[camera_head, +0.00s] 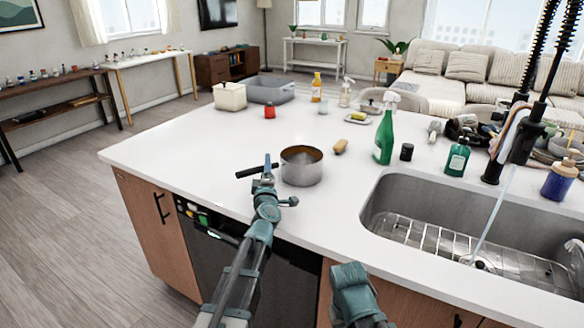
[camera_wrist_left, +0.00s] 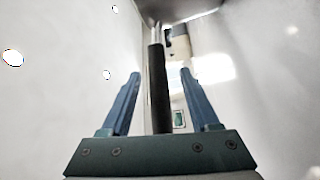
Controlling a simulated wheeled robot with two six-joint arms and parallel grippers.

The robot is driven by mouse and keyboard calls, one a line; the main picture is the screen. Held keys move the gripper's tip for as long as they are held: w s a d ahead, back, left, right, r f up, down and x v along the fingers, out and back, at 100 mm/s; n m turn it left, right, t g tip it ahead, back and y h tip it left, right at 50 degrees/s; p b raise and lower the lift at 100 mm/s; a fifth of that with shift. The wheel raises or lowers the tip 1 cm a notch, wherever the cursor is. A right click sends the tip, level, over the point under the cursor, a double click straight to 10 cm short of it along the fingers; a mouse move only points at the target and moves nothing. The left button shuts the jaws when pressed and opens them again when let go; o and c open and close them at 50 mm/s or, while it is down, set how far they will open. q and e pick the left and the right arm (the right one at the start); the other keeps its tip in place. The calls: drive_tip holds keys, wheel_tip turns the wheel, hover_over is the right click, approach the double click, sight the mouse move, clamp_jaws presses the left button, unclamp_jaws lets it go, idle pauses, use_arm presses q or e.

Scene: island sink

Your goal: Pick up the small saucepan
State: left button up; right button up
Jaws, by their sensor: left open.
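The small saucepan (camera_head: 301,168) is a grey metal pot standing upright on the white island counter, near its front edge. Its dark handle (camera_head: 248,172) points left. My left gripper (camera_head: 266,168) is at the handle, just left of the pot. In the left wrist view the handle (camera_wrist_left: 158,90) lies between the two open blue fingers (camera_wrist_left: 158,84), with a gap on each side. The fingers are not closed on it. A teal part of my right arm shows at the bottom of the head view; its fingers do not show.
The sink (camera_head: 375,200) is at the right. A red item (camera_head: 269,111) and grey tub (camera_head: 268,88) are behind. The counter left of the handle is clear.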

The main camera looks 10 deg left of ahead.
use_arm(q)
clamp_jaws()
idle(1.4)
